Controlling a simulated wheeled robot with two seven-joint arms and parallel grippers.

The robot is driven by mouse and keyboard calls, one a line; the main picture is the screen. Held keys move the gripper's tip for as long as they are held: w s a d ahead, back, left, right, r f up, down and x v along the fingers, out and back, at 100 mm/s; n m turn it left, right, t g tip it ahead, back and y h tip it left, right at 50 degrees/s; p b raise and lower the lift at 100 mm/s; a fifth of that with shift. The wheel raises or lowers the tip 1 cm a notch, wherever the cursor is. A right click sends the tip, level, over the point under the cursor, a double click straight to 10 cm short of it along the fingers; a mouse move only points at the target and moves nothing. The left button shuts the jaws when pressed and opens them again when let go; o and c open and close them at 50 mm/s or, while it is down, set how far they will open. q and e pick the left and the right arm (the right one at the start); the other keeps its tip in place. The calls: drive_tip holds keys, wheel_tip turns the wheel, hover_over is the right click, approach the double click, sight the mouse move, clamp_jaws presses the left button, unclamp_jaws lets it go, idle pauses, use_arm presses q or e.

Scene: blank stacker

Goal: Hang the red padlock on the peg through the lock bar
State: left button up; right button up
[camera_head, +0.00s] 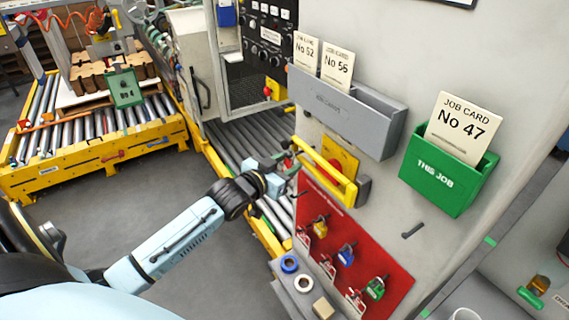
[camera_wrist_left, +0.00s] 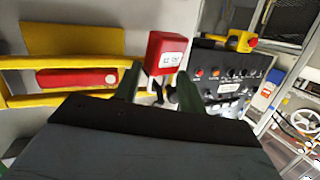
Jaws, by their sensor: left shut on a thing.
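The red padlock (camera_wrist_left: 168,52) shows in the left wrist view with a white label on its front. My left gripper (camera_wrist_left: 158,88) is shut on it; it stands out beyond the dark fingertips, and its shackle is largely hidden. In the head view my left gripper (camera_head: 279,166) is at the panel, just left of the yellow lock bar (camera_head: 325,172); the padlock cannot be made out there. My right gripper is not in view.
Below the bar, a red board (camera_head: 350,240) carries yellow, blue and green padlocks. A grey card holder (camera_head: 345,112) and a green card box (camera_head: 440,180) are on the panel to the right. A dark stub (camera_head: 412,230) sticks out below the box. A roller conveyor (camera_head: 235,140) runs behind my gripper.

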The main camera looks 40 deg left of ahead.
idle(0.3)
use_arm(q)
drive_tip(key=o, duration=1.1)
drive_tip(key=shift+s, duration=0.1)
drive_tip(key=s+r, duration=0.2)
drive_tip(key=s, duration=1.1)
drive_tip(key=shift+a+r, duration=0.2)
drive_tip(key=shift+a, duration=0.1)
drive_tip(key=s+f+n+g+y+b, duration=0.1)
drive_tip(key=s+f+g, duration=0.15)
drive_tip(key=f, duration=0.85)
drive_tip(key=s+a+f+g, duration=0.1)
drive_tip(key=s+f+g, duration=0.15)
drive_tip(key=f, duration=0.95)
drive_tip(key=s+f+n+g+y+b, duration=0.15)
drive_tip(key=s+f, duration=0.25)
drive_tip(key=f, duration=0.7)
drive_tip(key=s+d+f+m+g+h, duration=0.1)
drive_tip(key=s+d+f+g, duration=0.3)
drive_tip(key=s+f, duration=0.6)
drive_tip(key=s+d+f+m+g, duration=0.2)
drive_tip(key=s+d+f+g, duration=0.2)
drive_tip(key=s+d+f, duration=0.3)
drive_tip(key=s+f, duration=0.4)
drive_tip(key=s, duration=0.5)
drive_tip(key=shift+s+d+h+b, duration=0.15)
drive_tip(key=shift+d+h+b, duration=0.1)
drive_tip(key=shift+h+b, duration=0.1)
